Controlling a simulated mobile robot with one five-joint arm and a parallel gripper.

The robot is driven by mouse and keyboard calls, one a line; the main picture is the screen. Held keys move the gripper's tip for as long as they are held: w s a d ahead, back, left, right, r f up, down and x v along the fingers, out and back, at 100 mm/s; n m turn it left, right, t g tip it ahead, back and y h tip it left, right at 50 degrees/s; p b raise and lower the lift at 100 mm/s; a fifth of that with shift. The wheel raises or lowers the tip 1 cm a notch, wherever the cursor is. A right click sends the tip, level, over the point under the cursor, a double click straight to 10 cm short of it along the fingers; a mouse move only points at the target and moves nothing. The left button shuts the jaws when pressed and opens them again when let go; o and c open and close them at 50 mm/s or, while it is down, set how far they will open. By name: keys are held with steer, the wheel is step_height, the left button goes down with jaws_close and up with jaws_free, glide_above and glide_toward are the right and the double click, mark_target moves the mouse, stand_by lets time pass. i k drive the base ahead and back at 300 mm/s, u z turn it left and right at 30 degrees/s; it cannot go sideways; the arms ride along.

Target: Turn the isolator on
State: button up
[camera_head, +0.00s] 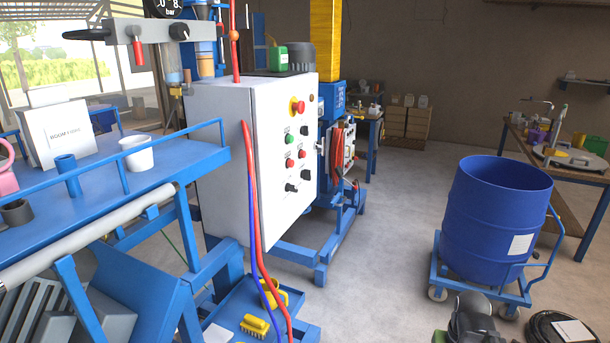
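A pale grey control cabinet (225,150) stands left of centre, its front panel facing right. A red knob on a yellow base (297,106) sits near the top of that panel. My gripper is not in view.
A blue bench (100,180) with a rail stands at the left. Red and blue hoses (256,230) hang by the cabinet's front edge. A blue drum (495,225) stands on a wheeled trolley at the right. Grey floor (370,250) between cabinet and drum is clear.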

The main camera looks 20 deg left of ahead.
mark_target(288, 188)
steer(key=u, duration=0.1)
steer(key=i, duration=0.5)
steer(key=u, duration=1.9)
